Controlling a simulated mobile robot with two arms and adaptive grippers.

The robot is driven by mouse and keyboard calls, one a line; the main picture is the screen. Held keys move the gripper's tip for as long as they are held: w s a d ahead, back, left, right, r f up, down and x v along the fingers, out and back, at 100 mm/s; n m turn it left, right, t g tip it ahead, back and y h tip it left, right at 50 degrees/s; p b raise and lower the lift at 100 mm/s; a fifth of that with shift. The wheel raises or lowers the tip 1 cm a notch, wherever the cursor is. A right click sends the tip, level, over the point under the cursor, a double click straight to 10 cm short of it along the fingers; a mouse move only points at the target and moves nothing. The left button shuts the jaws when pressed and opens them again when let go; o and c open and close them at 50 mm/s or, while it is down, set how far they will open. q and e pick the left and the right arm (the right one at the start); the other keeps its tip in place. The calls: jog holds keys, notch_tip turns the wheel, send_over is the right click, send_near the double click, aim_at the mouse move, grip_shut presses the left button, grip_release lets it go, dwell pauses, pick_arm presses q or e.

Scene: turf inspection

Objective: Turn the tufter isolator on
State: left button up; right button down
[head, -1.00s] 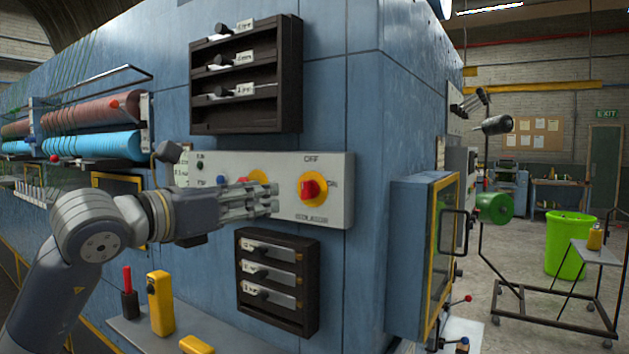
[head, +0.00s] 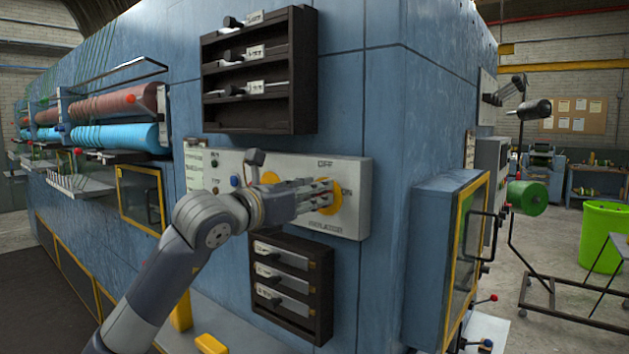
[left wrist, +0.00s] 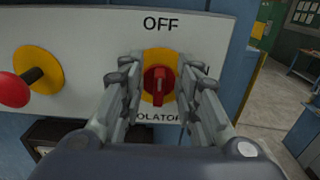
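The isolator is a red knob (left wrist: 158,86) on a yellow disc (head: 335,210), at the right end of a pale control panel (head: 355,170). OFF is printed above it, ISOLATOR below, and ON, partly hidden, at its right. In the left wrist view the knob's grip stands upright, its pale mark up towards OFF. My left gripper (left wrist: 160,80) is open, with one finger on each side of the knob and gaps visible between. In the head view the left gripper (head: 326,195) covers most of the knob. My right gripper is in neither view.
A red mushroom button (left wrist: 14,90) on a yellow disc is left of the isolator. Dark racks sit above (head: 308,75) and below (head: 325,290) the panel. A yellow-framed box (head: 425,265) juts out at right. Open floor lies beyond the machine's corner.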

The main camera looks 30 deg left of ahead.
pick_arm(q)
jog(key=shift+w, duration=0.2)
jog(key=shift+c, duration=1.1)
jog(key=c, duration=0.5)
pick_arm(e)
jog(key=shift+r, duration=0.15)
